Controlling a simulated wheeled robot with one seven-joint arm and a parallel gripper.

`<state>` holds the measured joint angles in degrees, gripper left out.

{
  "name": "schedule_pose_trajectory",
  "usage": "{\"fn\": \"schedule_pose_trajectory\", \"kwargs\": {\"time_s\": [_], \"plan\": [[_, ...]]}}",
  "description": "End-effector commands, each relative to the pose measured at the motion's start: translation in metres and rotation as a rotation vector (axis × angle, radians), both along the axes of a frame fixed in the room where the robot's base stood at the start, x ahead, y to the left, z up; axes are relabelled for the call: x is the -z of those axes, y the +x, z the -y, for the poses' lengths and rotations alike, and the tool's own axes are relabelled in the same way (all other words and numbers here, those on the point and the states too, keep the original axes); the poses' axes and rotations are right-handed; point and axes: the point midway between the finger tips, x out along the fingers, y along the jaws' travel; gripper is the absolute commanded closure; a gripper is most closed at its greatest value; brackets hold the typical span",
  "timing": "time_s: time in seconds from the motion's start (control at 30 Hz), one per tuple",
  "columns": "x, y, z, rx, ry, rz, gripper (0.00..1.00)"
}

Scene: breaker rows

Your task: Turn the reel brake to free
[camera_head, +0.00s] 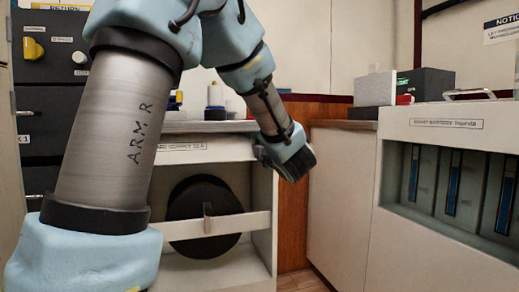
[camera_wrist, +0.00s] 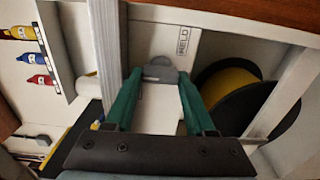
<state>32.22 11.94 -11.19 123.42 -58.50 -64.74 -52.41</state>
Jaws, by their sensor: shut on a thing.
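The reel (camera_head: 192,205) is a black disc inside the open front of a white cabinet, partly behind a white crossbar. In the wrist view the reel (camera_wrist: 208,78) is a black flange with a yellow core, right of my fingers. A grey rounded knob (camera_wrist: 160,70), apparently the reel brake, sits on a white panel beside a small printed label (camera_wrist: 186,44). My gripper (camera_wrist: 158,82) has green fingers on either side of the knob, shut on it. In the head view my gripper (camera_head: 287,158) is at the cabinet's right upper corner; its fingertips and the knob are hidden there.
A right-hand white cabinet (camera_head: 340,200) holds several blue-striped slots. Grey boxes (camera_head: 425,84) stand on its top. A black panel with a yellow knob (camera_head: 33,48) is at the left.

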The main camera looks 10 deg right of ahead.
Motion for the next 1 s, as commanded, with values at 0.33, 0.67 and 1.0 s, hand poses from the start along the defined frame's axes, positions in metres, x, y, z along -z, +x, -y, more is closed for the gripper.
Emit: {"fn": "schedule_pose_trajectory", "kwargs": {"time_s": [0.33,0.67,1.0], "plan": [[0.0003,0.0,0.0001,0.0,0.0,0.0,0.15],[-0.0024,0.0001,0.0,0.0,0.033,-0.005,0.15],[-0.0084,0.0002,0.0006,0.001,0.302,-0.042,0.15]]}}
